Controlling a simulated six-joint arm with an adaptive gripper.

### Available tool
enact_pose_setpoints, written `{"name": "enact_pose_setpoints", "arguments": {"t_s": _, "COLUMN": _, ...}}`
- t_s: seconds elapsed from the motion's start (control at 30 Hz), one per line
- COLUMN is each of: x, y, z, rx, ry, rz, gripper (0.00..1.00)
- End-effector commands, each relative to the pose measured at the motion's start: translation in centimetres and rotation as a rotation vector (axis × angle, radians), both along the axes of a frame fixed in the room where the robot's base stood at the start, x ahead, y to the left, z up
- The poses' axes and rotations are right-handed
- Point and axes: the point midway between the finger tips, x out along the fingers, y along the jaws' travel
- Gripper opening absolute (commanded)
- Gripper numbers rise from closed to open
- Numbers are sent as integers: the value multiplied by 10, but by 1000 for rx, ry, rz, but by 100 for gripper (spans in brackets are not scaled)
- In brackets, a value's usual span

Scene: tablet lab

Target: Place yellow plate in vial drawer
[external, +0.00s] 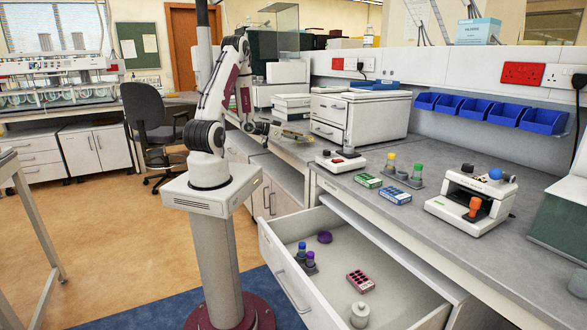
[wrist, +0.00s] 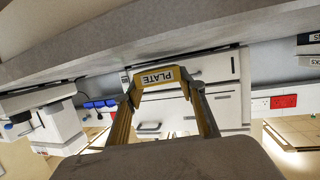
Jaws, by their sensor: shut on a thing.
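The yellow plate, labelled PLATE, is held between my gripper's fingertips in the wrist view (wrist: 160,78). My gripper (external: 280,130) is shut on it, and the plate (external: 296,136) shows small in the external view, near the far end of the bench by the white drawer box. An open drawer (external: 274,248) extends from the bench front in the external view. It holds blue-capped and purple-capped vials (external: 306,258), a purple ring-like item (external: 324,237), a pink rack (external: 360,281) and a grey-white lidded item (external: 360,314). The gripper and plate are well behind and above the drawer, apart from it.
The white drawer box (external: 358,118) stands close to the gripper's right. The bench top holds a small white device (external: 341,160), green (external: 367,180) and blue (external: 394,195) boxes, capped vials (external: 404,173) and a larger white instrument (external: 470,202). The drawer has bare floor between its contents.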

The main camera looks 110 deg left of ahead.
Motion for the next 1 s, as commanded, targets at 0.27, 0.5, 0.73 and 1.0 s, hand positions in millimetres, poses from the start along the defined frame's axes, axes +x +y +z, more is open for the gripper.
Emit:
{"name": "enact_pose_setpoints", "arguments": {"t_s": 0.27, "x": 0, "y": 0, "z": -14, "rx": 0, "ry": 0, "rz": 0, "gripper": 21}}
{"name": "enact_pose_setpoints", "arguments": {"t_s": 0.5, "x": 0, "y": 0, "z": -14, "rx": 0, "ry": 0, "rz": 0, "gripper": 21}}
{"name": "enact_pose_setpoints", "arguments": {"t_s": 0.73, "x": 0, "y": 0, "z": -17, "rx": -1, "ry": -1, "rz": 0, "gripper": 21}}
{"name": "enact_pose_setpoints", "arguments": {"t_s": 1.0, "x": 0, "y": 0, "z": -18, "rx": 0, "ry": 0, "rz": 0, "gripper": 56}}
